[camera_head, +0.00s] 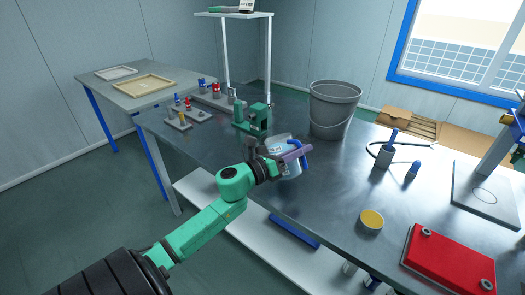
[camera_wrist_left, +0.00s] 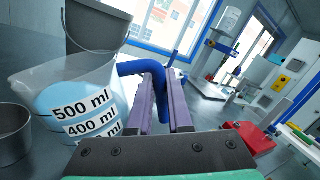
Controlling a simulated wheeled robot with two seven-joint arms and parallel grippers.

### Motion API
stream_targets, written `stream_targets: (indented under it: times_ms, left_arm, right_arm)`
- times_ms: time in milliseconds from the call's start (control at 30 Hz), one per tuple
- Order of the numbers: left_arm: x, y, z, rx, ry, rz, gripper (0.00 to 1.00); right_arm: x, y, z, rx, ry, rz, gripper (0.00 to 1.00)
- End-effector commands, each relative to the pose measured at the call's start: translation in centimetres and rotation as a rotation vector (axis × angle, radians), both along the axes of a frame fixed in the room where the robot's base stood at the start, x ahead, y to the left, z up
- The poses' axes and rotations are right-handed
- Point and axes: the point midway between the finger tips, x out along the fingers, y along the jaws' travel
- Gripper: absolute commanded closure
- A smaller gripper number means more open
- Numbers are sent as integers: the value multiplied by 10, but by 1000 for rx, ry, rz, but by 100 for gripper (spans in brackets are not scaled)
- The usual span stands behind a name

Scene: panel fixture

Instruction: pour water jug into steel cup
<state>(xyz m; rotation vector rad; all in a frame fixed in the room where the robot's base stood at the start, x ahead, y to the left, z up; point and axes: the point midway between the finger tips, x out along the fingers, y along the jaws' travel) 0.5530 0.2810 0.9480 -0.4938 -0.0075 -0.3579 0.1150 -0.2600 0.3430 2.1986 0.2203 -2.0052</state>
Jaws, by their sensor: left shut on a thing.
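The water jug (camera_head: 283,143) is clear, with blue water in it, a blue handle and ml marks. It stands out large in the left wrist view (camera_wrist_left: 75,105). My left gripper (camera_head: 296,153) is shut on the blue handle, its purple fingers (camera_wrist_left: 163,105) on either side of it. The jug looks about upright; I cannot tell whether its base touches the table. The steel cup (camera_wrist_left: 13,135) is at the left edge of the left wrist view, close beside the jug and cut off by the frame. In the head view the cup is not clearly made out near my wrist. My right gripper is not seen.
A grey bucket (camera_head: 334,108) stands just behind the jug. A green vise (camera_head: 252,120) is to its left. A yellow-topped can (camera_head: 371,220), a red case (camera_head: 448,262) and a grey pot with a blue handle (camera_head: 384,155) are to the right. The tabletop between is clear.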

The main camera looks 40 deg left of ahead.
Motion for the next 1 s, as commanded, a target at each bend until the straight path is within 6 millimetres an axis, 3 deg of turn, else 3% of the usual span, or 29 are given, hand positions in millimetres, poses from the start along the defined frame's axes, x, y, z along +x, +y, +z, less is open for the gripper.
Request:
stream_targets:
  times_ms: [1000]
  left_arm:
    - [2, 9, 5, -61, 8, -1, 100]
  right_arm:
    - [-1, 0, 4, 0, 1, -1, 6]
